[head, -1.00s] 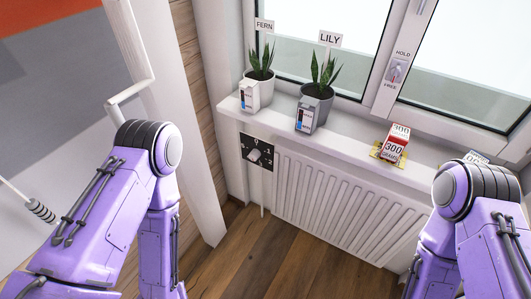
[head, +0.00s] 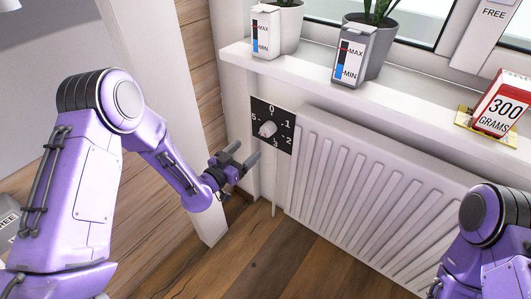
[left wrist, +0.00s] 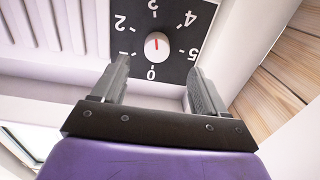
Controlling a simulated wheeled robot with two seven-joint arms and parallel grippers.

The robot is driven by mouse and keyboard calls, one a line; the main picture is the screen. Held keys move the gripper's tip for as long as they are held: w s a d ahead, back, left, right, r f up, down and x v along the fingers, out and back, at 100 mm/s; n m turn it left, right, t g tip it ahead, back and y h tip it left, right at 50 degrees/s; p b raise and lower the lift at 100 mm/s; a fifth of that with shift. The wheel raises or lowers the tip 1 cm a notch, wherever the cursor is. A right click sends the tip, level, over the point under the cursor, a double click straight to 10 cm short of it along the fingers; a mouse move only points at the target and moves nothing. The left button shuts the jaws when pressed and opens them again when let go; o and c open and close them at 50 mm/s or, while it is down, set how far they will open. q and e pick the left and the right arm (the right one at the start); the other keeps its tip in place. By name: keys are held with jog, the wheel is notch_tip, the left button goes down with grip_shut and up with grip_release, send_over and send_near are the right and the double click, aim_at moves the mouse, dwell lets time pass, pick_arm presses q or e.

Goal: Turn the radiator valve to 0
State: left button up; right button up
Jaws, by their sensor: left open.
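The radiator valve is a round white knob (head: 266,129) on a black dial plate (head: 286,143) left of the radiator, with 0 at the plate's top. In the left wrist view the knob (left wrist: 157,47) appears upside down, between the fingers in the picture. Its small red mark appears on the side toward 3, away from 0. My left gripper (head: 243,155) is open and empty, below and left of the dial in the head view, apart from the knob; its fingers (left wrist: 158,72) also show in the left wrist view. My right gripper is out of view.
The white radiator (head: 365,195) is right of the dial. The windowsill (head: 400,107) above holds potted plants, a grey gauge box (head: 350,55) and a red-and-white 300 grams box (head: 499,105). A white post (head: 160,70) stands left. The floor below is clear.

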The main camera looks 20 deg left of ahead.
aim_at(265, 133)
pick_arm(q)
jog(key=x, duration=0.7)
jog(key=r+x, duration=0.1)
jog(key=x, duration=0.2)
jog(key=shift+w+d, duration=0.25)
jog(key=shift+w, duration=0.1)
jog(key=c, duration=1.1)
